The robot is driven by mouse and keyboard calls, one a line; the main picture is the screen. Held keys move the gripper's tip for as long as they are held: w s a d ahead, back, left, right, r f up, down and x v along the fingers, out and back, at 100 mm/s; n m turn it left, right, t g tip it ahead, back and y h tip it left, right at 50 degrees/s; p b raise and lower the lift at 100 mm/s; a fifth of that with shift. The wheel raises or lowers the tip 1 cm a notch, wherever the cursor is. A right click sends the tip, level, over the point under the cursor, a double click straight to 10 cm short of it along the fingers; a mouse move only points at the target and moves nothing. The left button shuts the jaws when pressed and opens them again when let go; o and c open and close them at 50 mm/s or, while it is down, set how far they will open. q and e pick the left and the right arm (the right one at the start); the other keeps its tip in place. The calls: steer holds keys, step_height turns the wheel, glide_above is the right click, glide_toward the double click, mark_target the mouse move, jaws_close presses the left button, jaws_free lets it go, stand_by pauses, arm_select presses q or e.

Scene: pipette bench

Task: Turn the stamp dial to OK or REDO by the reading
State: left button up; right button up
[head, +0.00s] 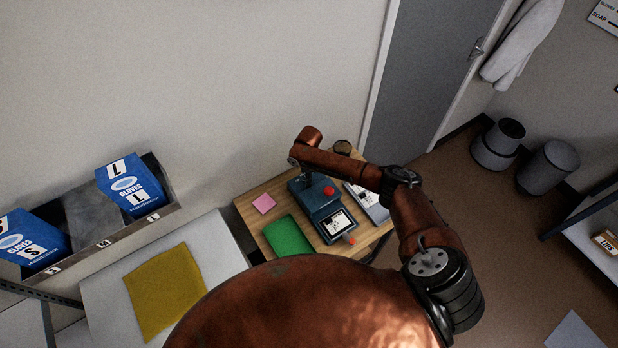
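A blue-grey device (308,196) stands on a small wooden table. It has a red knob (329,190) on top, a small display (338,223) with print too small to read, and an orange-red tip (351,241) at its front edge. I cannot tell which part is the stamp dial or where it points. My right arm reaches in from the right over the table. Its dark end, seemingly the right gripper (293,163), is small and partly hidden at the device's back left; its fingers cannot be made out. My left gripper is out of view.
The wooden table (246,210) also holds a pink note (264,203), a green pad (288,237), a pale printed sheet or panel (367,203) and a dark round jar (343,147). A glove-box rack (160,213) and yellow cloth (165,290) are at left.

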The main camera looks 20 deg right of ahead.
steer(key=shift+o, duration=0.5)
steer(key=shift+s+r, duration=0.15)
steer(key=shift+r, duration=3.85)
